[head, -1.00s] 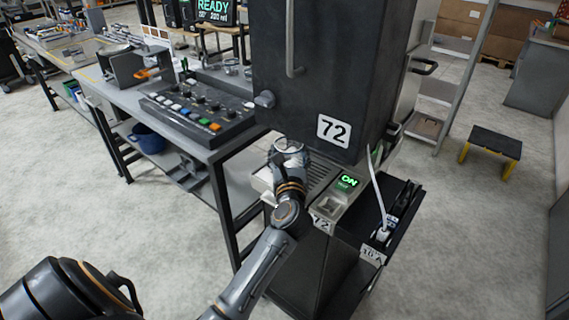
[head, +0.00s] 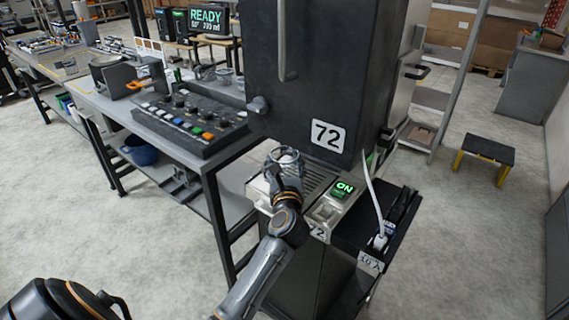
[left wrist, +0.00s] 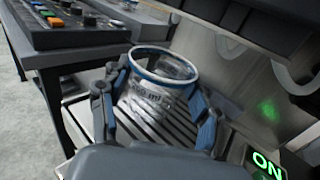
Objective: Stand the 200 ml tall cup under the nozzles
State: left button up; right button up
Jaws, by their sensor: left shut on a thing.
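The tall cup (left wrist: 158,98) is clear with a blue rim and dark printing that seems to end in "ml". It stands roughly upright between the fingers of my left gripper (left wrist: 160,110), which is shut on it. In the head view the left gripper (head: 285,172) and cup (head: 287,153) are over the slatted drip tray (head: 318,177), below the front of the dark dispenser (head: 300,95) marked 72. I cannot tell whether the cup touches the tray. The nozzles are not clearly visible. My right gripper is not in view.
A lit green ON switch (head: 343,189) sits right of the tray. A white cable (head: 370,195) hangs to a socket beside it. A workbench with a button panel (head: 190,122) stands at left. A yellow-legged step stool (head: 488,155) is on the floor at right.

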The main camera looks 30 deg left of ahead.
pick_arm(q)
jog(key=shift+f+b, duration=0.3)
jog(key=shift+f, duration=0.3)
jog(key=o, duration=1)
